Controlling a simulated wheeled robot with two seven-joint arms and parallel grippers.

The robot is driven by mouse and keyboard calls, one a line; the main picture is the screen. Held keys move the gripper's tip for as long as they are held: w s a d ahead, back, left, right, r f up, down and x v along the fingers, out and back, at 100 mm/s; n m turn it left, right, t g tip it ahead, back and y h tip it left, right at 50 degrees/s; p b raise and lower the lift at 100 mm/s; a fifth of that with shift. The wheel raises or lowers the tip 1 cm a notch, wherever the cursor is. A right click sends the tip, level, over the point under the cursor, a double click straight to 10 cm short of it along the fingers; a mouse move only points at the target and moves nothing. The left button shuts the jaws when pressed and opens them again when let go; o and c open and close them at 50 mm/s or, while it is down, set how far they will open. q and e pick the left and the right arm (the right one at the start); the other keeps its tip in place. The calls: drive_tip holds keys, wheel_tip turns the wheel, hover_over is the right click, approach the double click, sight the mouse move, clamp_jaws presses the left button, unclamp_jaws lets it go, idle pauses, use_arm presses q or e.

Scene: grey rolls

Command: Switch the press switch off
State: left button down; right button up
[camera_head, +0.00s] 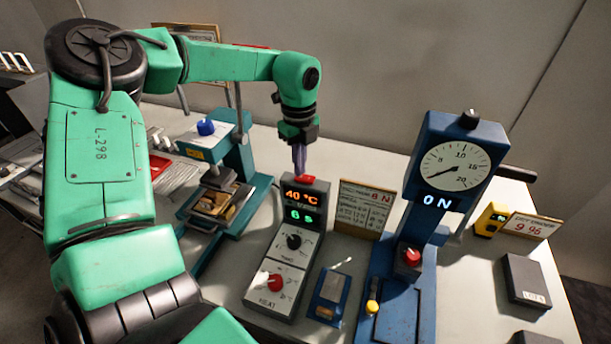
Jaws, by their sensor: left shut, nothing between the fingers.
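My left gripper (300,170) points down from the green arm, its fingers together and empty. The fingertips are at a small red switch (307,179) on the top end of the grey control box (315,190); whether they touch it I cannot tell, and they partly cover it. The box shows 40 °C in orange and a green reading below. It has a black knob (294,241) and a red knob (275,282) marked HEAT. The teal press (240,160) with a blue knob stands to its left. My right gripper is not in view.
A blue gauge stand (425,165) reading 0 N stands right of the box. A sign (358,205) stands between them, with a small blue block (329,297) in front. A yellow meter (490,218) and a dark case (526,280) sit at the right.

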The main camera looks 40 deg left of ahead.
use_arm(q)
drive_tip(key=shift+r+p, duration=1.3)
drive_tip(key=shift+r, duration=1.75)
